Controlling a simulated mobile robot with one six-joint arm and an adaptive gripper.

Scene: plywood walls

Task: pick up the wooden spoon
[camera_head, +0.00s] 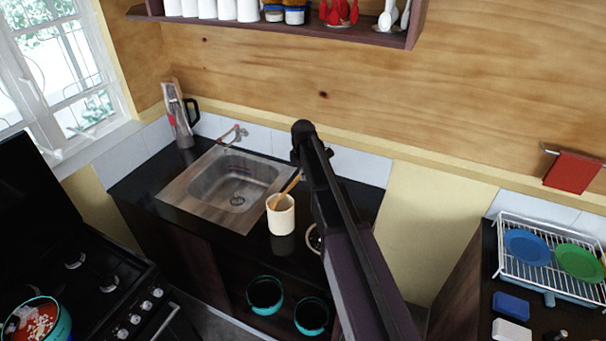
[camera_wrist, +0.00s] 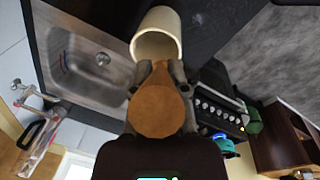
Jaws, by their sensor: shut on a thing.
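The wooden spoon shows in the wrist view with its round brown end (camera_wrist: 157,110) towards the camera. My gripper (camera_wrist: 161,76) is shut on it, a dark finger on each side. A cream cup (camera_wrist: 157,20) is just beyond the fingertips. In the head view the spoon (camera_head: 289,187) leans to the upper right out of the cup (camera_head: 281,218), its lower end inside the rim and hidden. The cup stands upright on the black counter. My arm hides most of my gripper in the head view.
A steel sink (camera_head: 238,184) with a tap (camera_head: 233,134) is left of the cup. A jug-like container (camera_head: 181,118) stands behind it. The stove (camera_head: 98,270) is at lower left, and a dish rack with plates (camera_head: 548,262) is at right. A shelf (camera_head: 290,29) runs along the wall above.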

